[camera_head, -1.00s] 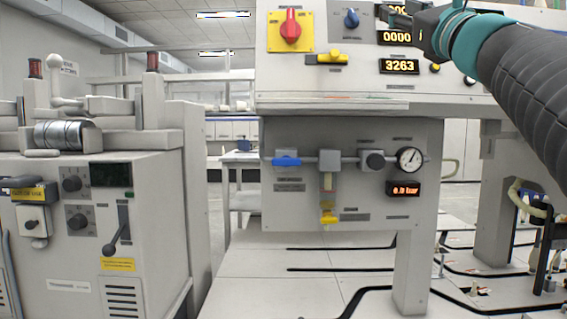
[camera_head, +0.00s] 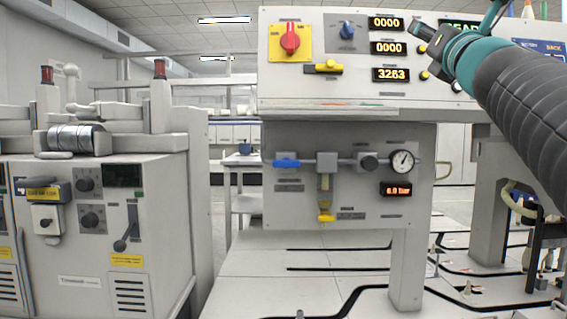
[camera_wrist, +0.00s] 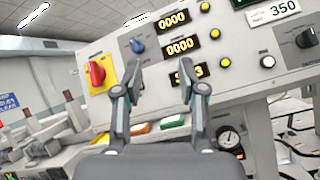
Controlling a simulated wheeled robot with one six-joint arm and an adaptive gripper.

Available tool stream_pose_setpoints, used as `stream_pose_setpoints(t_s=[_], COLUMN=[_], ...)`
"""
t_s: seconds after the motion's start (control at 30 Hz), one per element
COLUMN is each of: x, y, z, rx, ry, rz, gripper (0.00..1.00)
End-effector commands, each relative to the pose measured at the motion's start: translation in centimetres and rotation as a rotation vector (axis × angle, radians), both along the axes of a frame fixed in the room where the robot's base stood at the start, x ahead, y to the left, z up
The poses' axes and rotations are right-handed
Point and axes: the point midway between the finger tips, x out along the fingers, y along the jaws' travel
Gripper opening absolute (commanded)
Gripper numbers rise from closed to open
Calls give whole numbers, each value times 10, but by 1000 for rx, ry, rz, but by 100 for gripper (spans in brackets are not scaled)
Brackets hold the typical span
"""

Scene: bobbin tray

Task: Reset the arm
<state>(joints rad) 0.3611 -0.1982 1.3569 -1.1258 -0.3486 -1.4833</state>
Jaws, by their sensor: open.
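My gripper (camera_wrist: 160,92) is open in the wrist view, its two fingers apart with nothing between them. Behind the fingers is the grey control panel (camera_wrist: 225,50), some distance off. In the head view my arm comes in from the right, and my gripper (camera_head: 428,38) shows small at its end, in front of the panel's upper right part. The panel (camera_head: 300,85) carries a red rotary switch (camera_head: 290,38) on a yellow plate, a blue knob (camera_head: 347,30), a yellow lever (camera_head: 325,67) and orange number displays (camera_head: 390,74).
Below the panel are a blue valve handle (camera_head: 286,163) and a round gauge (camera_head: 402,161). A grey machine (camera_head: 75,240) with a lever stands at the left. Pale floor (camera_head: 265,295) with black lines lies open in the middle.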

Motion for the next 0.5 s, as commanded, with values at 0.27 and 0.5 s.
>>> stream_pose_setpoints(t_s=[0.27,0.5], x=[21,-7], y=[-78,-83], z=[-123,-274], rx=[910,1739], ry=[125,156], rz=[12,-103], gripper=[41,41])
